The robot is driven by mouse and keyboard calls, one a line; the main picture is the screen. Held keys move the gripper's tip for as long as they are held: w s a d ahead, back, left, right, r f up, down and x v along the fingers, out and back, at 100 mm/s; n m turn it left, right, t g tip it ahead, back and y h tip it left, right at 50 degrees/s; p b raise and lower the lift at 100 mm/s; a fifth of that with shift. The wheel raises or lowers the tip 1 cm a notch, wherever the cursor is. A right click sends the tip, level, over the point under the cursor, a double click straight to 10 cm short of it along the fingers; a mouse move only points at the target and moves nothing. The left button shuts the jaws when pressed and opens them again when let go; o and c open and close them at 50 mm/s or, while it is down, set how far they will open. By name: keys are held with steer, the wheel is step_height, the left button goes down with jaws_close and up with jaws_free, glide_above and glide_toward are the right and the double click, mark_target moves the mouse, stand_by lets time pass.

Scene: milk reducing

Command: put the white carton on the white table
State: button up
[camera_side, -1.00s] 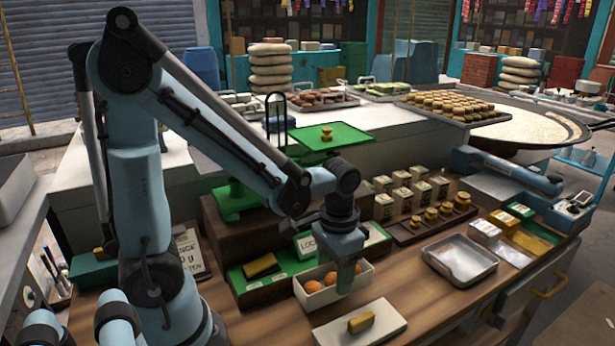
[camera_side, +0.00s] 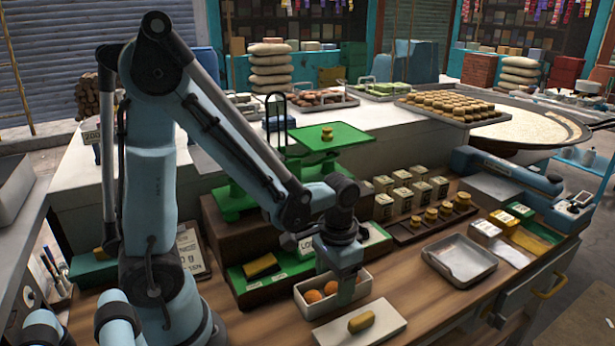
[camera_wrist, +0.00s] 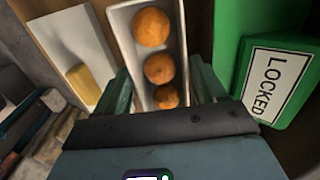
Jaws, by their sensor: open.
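The white carton (camera_side: 318,309) is an open white box on the wooden worktop, with orange balls in it. In the wrist view the carton (camera_wrist: 127,35) holds three orange balls in a row. My gripper (camera_side: 346,288) is low at the carton in the side view. In the wrist view my gripper (camera_wrist: 163,92) is open, with one finger on each side of the carton's near end. I cannot tell whether the fingers touch its walls. The carton's nearest end is hidden by my gripper. A long white counter (camera_side: 390,118), likely the white table, stands behind the worktop.
A white plate with a yellow block (camera_side: 361,322) lies in front of the carton. A green box with a LOCKED sign (camera_wrist: 272,82) stands close beside it. A green scale (camera_side: 330,138) rises behind. A metal tray (camera_side: 460,259) lies to the right, with bare wood between.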

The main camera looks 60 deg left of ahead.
step_height(320, 180, up, 12)
steer(key=t, duration=0.7)
steer(key=shift+d, duration=0.15)
stand_by(0.7)
